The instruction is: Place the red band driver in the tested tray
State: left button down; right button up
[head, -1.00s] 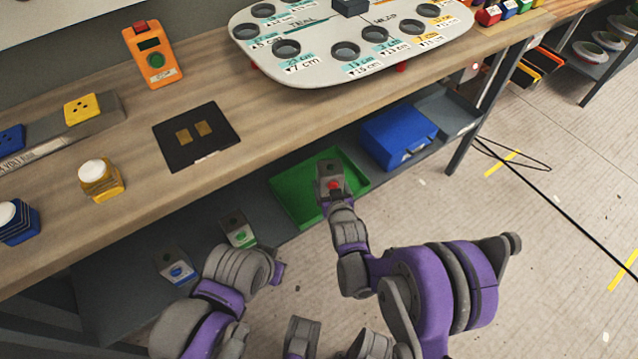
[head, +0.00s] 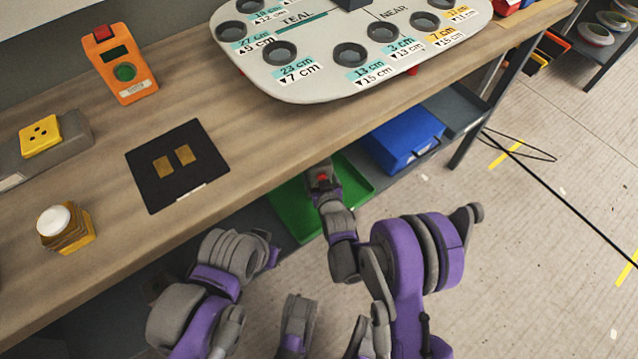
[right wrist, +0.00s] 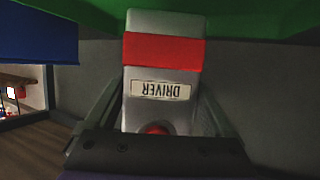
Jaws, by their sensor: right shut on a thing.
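The red band driver (right wrist: 160,75) is a grey block with a red band and a label reading DRIVER, upside down in the right wrist view. My right gripper (head: 323,186) is shut on it, with a finger on each side. In the head view the driver (head: 320,168) shows only as a small grey and red end. A green tray (head: 296,217) lies on the shelf below the bench, behind my right gripper; I take it for the tested tray. Whether the driver touches it I cannot tell. My left gripper (head: 271,257) is low left of the tray, its jaws unclear.
The wooden bench edge (head: 250,190) overhangs the shelf and hides the tray's far part. A blue case (head: 403,138) stands right of the tray. On the bench are a black mat (head: 178,165), an orange tester (head: 121,65) and a large white board (head: 310,75).

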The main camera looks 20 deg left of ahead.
notch_tip(320, 180, down, 4)
jog(key=shift+f+b, duration=0.15)
jog(key=shift+b, duration=0.4)
jog(key=shift+f, duration=0.15)
jog(key=o, duration=1.5)
